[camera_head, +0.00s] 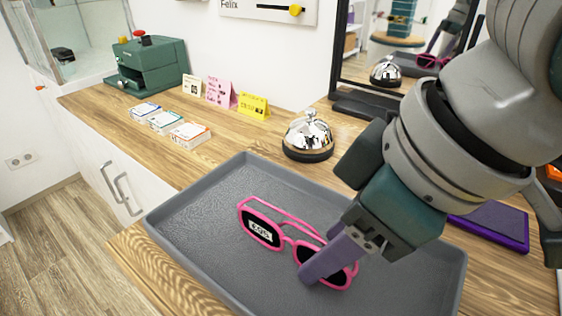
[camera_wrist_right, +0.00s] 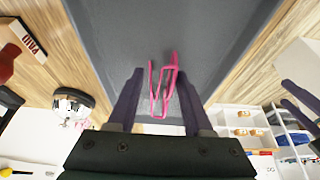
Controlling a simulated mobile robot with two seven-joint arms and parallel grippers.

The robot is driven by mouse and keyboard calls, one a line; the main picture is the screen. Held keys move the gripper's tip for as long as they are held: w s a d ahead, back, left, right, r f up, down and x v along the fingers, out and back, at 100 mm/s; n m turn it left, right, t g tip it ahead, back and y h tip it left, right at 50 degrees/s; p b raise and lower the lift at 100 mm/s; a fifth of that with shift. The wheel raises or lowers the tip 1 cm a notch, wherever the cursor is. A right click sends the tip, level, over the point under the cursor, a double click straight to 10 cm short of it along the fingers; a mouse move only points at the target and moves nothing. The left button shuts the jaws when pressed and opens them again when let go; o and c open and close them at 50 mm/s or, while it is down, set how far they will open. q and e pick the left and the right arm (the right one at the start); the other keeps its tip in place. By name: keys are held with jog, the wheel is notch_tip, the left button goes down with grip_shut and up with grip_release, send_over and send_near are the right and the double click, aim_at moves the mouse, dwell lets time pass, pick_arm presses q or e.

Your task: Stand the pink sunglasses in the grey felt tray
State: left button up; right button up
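The pink sunglasses (camera_head: 286,237), dark-lensed with a white price label on one lens, are in the grey felt tray (camera_head: 190,215). Their front faces the head camera and looks upright; the contact underneath is unclear. My right gripper (camera_head: 335,262) is over their right end, one finger in front of the right lens. In the right wrist view the pink frame (camera_wrist_right: 164,88) shows narrow and edge-on between the open fingers (camera_wrist_right: 158,72), with gaps on both sides. At that view's right edge, two purple fingers with a gap between them look like my left gripper (camera_wrist_right: 292,92); the head view does not show it.
A silver bell (camera_head: 308,135) stands just behind the tray. A purple flat case (camera_head: 495,224) lies to its right. Small cards (camera_head: 220,93), card stacks (camera_head: 166,122) and a green machine (camera_head: 150,65) are farther left. A mirror (camera_head: 350,65) stands behind. The tray's left part is bare.

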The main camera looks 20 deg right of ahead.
jog(key=shift+o, duration=1.4)
jog(key=p+v, duration=0.3)
jog(key=v, duration=0.9)
jog(key=shift+r+p, duration=0.15)
jog(key=shift+p, duration=0.25)
